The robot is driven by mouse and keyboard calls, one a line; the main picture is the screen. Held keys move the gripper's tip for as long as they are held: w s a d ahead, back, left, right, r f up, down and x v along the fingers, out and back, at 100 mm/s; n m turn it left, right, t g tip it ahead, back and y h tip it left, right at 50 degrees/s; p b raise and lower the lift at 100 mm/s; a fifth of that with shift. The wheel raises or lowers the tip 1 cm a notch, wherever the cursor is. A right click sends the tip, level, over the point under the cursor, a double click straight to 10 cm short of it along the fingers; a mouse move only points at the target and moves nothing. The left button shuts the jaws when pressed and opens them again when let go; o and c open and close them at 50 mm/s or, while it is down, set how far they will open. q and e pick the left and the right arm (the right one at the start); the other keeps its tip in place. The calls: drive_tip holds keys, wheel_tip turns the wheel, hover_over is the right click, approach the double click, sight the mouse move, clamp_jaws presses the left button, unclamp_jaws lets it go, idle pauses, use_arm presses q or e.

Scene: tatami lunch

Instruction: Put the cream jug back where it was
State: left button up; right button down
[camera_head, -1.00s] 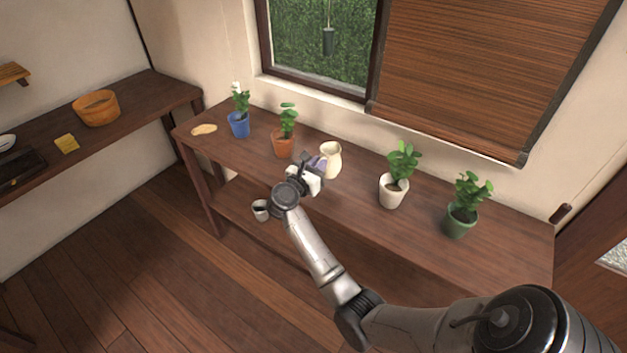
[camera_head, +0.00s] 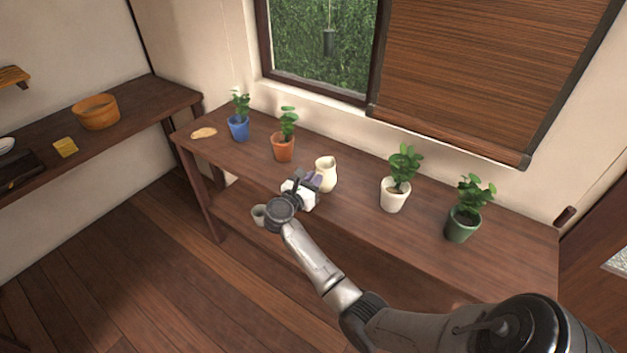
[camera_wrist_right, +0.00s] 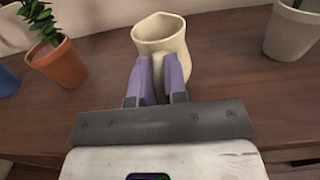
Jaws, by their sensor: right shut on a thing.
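The cream jug (camera_head: 326,175) is upright over the long wooden table, between the terracotta-potted plant and the white-potted plant. My right gripper (camera_head: 316,181) reaches it from the front left and is shut on it. In the right wrist view, the purple fingers (camera_wrist_right: 160,80) close on the near side of the jug (camera_wrist_right: 163,40), and its open mouth faces up. I cannot tell whether its base touches the table top. My left gripper is not in view.
On the table (camera_head: 345,215) stand a blue-potted plant (camera_head: 239,128), a terracotta-potted plant (camera_head: 283,147), a white-potted plant (camera_head: 395,195) and a green-potted plant (camera_head: 463,223). A grey cup (camera_head: 259,214) shows below the table's front edge. The window wall runs behind.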

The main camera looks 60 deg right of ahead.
drive_tip(key=shift+f, duration=0.1)
drive_tip(key=c, duration=1.1)
unclamp_jaws()
drive_tip(key=shift+c, duration=0.2)
